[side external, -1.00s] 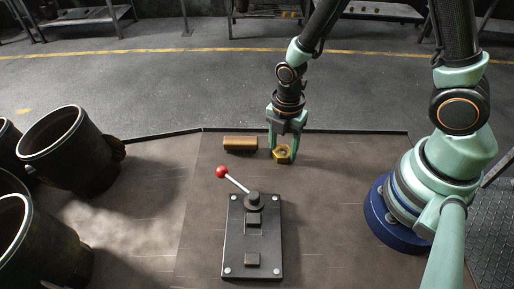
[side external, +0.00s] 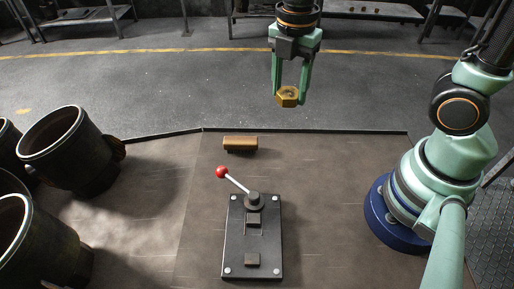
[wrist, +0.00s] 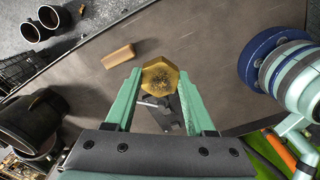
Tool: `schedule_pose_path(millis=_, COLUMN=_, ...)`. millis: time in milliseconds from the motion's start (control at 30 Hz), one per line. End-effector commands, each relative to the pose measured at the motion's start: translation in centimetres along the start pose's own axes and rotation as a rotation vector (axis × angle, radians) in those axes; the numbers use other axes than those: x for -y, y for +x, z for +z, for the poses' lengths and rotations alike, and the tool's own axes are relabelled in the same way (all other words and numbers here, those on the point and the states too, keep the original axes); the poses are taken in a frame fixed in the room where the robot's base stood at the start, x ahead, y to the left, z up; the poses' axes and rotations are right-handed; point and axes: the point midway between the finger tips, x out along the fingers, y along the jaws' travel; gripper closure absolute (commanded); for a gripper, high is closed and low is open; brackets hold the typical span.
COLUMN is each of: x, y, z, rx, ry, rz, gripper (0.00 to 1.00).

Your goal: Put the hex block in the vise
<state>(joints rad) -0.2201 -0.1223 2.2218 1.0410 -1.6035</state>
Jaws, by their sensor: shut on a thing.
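The hex block (side external: 288,96) is a brass-coloured hexagonal piece. My gripper (side external: 290,88) is shut on it and holds it in the air, well above the table's back part. In the wrist view the hex block (wrist: 160,77) sits between the two green fingers. The vise (side external: 252,240) is a dark plate with bolts at its corners and two small jaw blocks, apart from each other. Its lever has a white rod and a red knob (side external: 221,172) pointing to the back left. In the wrist view the hex block and fingers hide part of the vise (wrist: 163,115).
Large dark cylinders (side external: 65,150) stand at the left. The table around the vise is clear.

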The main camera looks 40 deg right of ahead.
Motion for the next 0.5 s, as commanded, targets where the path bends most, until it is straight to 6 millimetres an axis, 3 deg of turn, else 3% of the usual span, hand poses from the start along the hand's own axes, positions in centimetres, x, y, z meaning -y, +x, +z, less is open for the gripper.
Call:
schedule_pose_path(millis=100, x=-0.1, y=-1.6, z=0.0, rx=0.0, ry=0.0, rz=0.004, gripper=1.0)
schedule_pose_path(millis=267, x=-0.2, y=-2.0, z=-0.9, rx=0.0, ry=-0.041, rz=-0.001, gripper=1.0)
schedule_pose_path(millis=367, x=-0.5, y=-1.2, z=-2.9, rx=0.0, ry=-0.129, rz=-0.004, gripper=1.0)
schedule_pose_path(millis=500, x=-0.5, y=1.1, z=-7.5, rx=0.0, ry=-0.33, rz=-0.008, gripper=1.0)
